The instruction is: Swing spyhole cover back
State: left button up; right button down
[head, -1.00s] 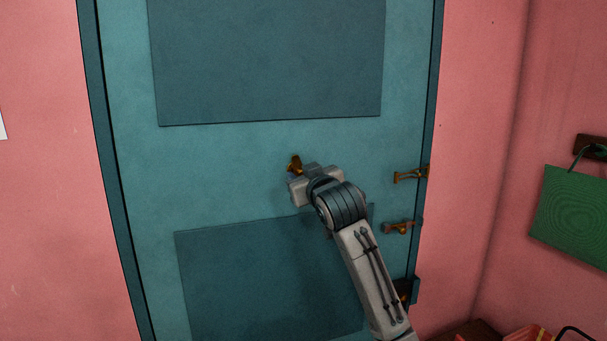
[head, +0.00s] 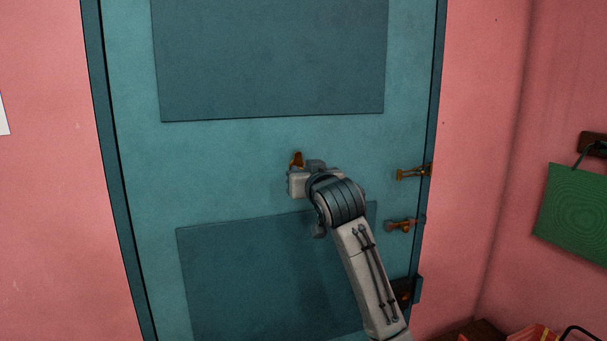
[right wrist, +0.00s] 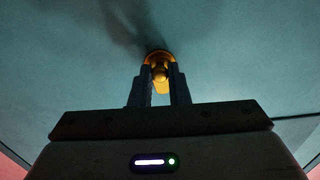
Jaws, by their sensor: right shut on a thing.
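The brass spyhole cover (head: 297,158) is on the teal door (head: 240,160), between its upper and lower panels. It also shows in the right wrist view (right wrist: 158,58), with a round brass part at the door and a narrower part below between my fingers. My right gripper (right wrist: 160,84) is shut on the cover's lower part, one dark finger on each side. In the head view, the body of my right gripper hides its fingers and the cover's lower part. My left gripper is in neither view.
Brass latches (head: 411,173) (head: 402,225) sit along the door's right edge, with a dark lock (head: 405,291) below them. A green board (head: 578,213) hangs on the pink wall at right. Red items (head: 530,334) lie at the lower right. The door's left half is clear.

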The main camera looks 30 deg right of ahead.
jog(key=c, duration=1.4)
grip_release()
jog(key=b+v, duration=0.5)
jog(key=v, duration=0.6)
jog(key=shift+w+f, duration=0.1)
